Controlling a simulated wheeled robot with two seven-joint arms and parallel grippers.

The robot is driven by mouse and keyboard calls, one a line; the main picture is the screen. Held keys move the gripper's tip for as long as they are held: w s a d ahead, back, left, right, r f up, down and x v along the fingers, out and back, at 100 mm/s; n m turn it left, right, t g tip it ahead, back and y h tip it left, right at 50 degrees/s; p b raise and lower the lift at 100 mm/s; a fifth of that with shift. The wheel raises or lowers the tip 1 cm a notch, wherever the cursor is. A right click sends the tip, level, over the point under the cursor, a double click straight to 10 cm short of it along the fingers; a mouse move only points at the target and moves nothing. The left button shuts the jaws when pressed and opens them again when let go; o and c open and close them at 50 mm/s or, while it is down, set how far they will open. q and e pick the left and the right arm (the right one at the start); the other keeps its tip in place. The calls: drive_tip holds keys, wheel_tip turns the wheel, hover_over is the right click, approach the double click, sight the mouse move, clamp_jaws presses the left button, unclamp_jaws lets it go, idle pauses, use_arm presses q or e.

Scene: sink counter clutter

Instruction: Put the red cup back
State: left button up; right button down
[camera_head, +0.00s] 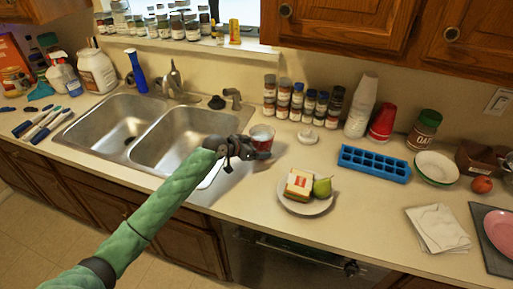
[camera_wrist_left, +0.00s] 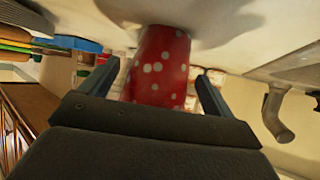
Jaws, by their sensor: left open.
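The red cup (camera_head: 263,136) stands on the counter just right of the sink. It has white dots, which show in the left wrist view, where the cup (camera_wrist_left: 158,68) sits between my two finger tips. My left gripper (camera_head: 254,151) is at the near-left side of the cup in the head view, low over the counter. Its fingers are open, one on each side of the cup, with a gap visible on the right in the wrist view. The gripper hides the lower part of the cup in the head view. My right gripper is not in view.
A red cup stack (camera_head: 382,122) stands beside a white cup stack (camera_head: 361,105) at the back. Spice jars (camera_head: 296,103) line the wall behind the cup. A plate (camera_head: 305,207) with a sandwich and pear is at the front right. The sink (camera_head: 176,138) lies left.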

use_arm(q)
drive_tip(key=b+v, duration=0.1)
drive_tip(key=v, duration=0.2)
drive_tip(key=b+v, duration=0.1)
drive_tip(key=v, duration=0.2)
drive_tip(key=shift+a+f, duration=0.1)
drive_tip(key=shift+f, duration=0.15)
drive_tip(key=b+v, duration=0.2)
drive_tip(key=v, duration=0.4)
drive_tip(key=shift+r, duration=0.2)
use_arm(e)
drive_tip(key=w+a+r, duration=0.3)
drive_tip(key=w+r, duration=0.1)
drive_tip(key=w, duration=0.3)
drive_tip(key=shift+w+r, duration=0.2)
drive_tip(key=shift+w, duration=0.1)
use_arm(q)
drive_tip(key=shift+s, duration=0.1)
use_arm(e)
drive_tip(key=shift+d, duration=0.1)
